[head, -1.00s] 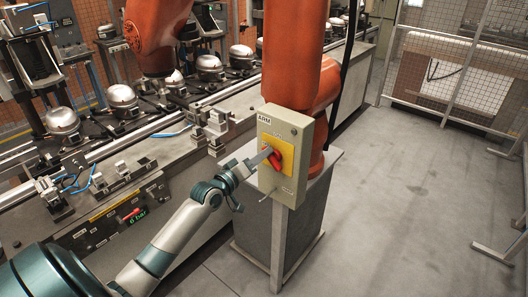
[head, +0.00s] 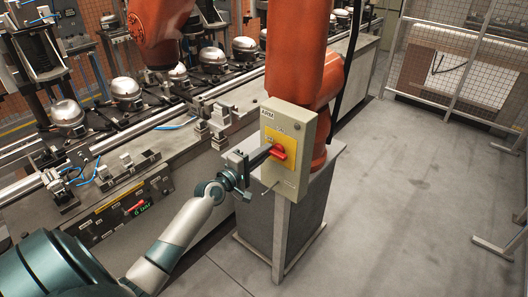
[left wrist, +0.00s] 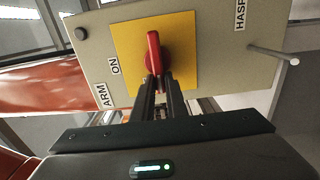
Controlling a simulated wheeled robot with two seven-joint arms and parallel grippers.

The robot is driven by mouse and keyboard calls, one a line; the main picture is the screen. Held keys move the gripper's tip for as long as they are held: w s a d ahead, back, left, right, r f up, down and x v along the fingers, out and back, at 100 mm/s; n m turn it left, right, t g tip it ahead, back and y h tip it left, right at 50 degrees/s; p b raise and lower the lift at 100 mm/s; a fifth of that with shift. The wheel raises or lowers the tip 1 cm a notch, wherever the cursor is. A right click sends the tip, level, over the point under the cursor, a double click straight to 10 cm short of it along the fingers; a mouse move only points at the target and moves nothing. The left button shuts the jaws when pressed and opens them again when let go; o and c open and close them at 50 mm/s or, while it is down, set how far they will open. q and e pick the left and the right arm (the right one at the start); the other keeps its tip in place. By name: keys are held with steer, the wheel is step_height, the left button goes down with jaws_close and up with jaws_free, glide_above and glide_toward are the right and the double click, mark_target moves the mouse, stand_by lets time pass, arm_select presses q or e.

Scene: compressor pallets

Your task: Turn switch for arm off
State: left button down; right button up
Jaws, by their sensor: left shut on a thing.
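The switch is a red handle (head: 279,151) on a yellow plate (head: 288,142), on the front of a beige box (head: 302,126) labelled ARM. In the left wrist view, the red handle (left wrist: 153,50) lies crosswise to the direction of the ON label (left wrist: 115,67) on the yellow plate (left wrist: 182,50). My left gripper (head: 268,153) reaches in from the left and is shut on the handle's near end. Its two dark fingers (left wrist: 158,85) cover that end in the left wrist view. My right gripper is not in view.
A thin metal rod (left wrist: 273,55) sticks out of the box near the HASP label. An orange robot arm (head: 296,60) stands behind the box on a grey pedestal (head: 262,225). A conveyor with compressors (head: 126,92) runs along the left.

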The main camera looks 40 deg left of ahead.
arm_select(q)
steer(key=shift+r, duration=0.1)
stand_by(0.3)
steer(key=c, duration=1.8)
jaws_free()
steer(key=shift+o, duration=0.2)
steer(key=shift+w, duration=0.1)
steer(key=s+a+b, duration=0.1)
steer(key=s+b, duration=0.3)
steer(key=s, duration=1.3)
steer(key=shift+s+a, duration=0.2)
